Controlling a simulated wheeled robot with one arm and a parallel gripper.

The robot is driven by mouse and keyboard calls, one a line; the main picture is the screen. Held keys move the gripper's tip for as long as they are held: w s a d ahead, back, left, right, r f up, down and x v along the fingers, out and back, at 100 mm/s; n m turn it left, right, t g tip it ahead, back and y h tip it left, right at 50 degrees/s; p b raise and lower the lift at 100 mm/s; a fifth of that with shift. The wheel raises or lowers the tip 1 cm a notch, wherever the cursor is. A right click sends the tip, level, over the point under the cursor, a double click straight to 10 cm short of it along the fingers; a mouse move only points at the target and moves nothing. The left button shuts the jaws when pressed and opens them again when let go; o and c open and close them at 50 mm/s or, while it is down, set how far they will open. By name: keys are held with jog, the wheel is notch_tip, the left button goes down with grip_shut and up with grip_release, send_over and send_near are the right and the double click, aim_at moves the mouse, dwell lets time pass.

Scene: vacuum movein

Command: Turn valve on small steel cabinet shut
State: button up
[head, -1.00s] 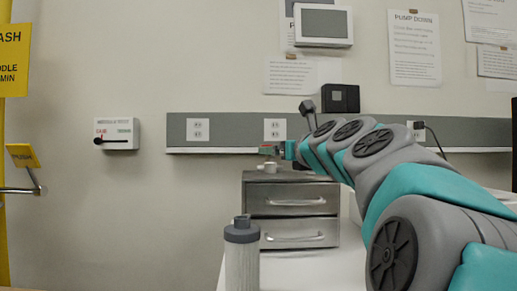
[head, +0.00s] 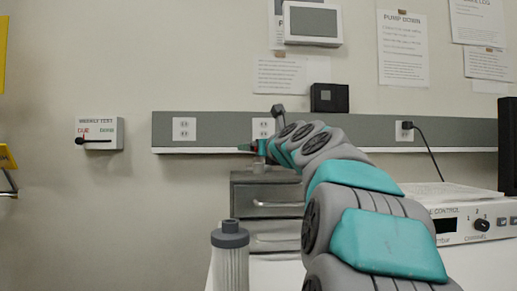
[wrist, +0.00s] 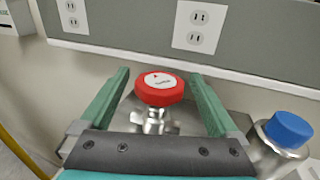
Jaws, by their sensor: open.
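The small steel cabinet (head: 272,228) stands at the back of the white bench in the head view, with drawers and handles, partly covered by my arm. In the wrist view the valve shows as a round red knob (wrist: 160,88) with a white label on a steel stem. My gripper (wrist: 158,75) is open, with one green finger on each side of the knob and visible gaps to both. I cannot tell how deep the fingers reach around it. In the head view my gripper (head: 250,148) is small, just above the cabinet top, and the red knob cannot be made out.
A steel fitting with a blue cap (wrist: 289,128) stands close to the right finger. A grey wall rail with sockets (head: 205,130) runs behind. A grey-capped cylinder (head: 231,255) stands in front of the cabinet. A control box (head: 470,223) is at the right.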

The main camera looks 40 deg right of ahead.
jog(key=c, duration=1.4)
jog(key=shift+o, duration=0.2)
jog(key=shift+f+m+g+h, duration=0.15)
jog(key=shift+m+g+h, duration=0.15)
jog(key=shift+m+h, duration=0.4)
jog(key=shift+h, duration=0.2)
jog(key=shift+d+m+g+h, duration=0.1)
jog(key=shift+m+g+h, duration=1.5)
jog(key=shift+g+h, duration=0.3)
jog(key=shift+h, duration=0.3)
jog(key=shift+m+g+h, duration=0.6)
jog(key=shift+m+g, duration=0.2)
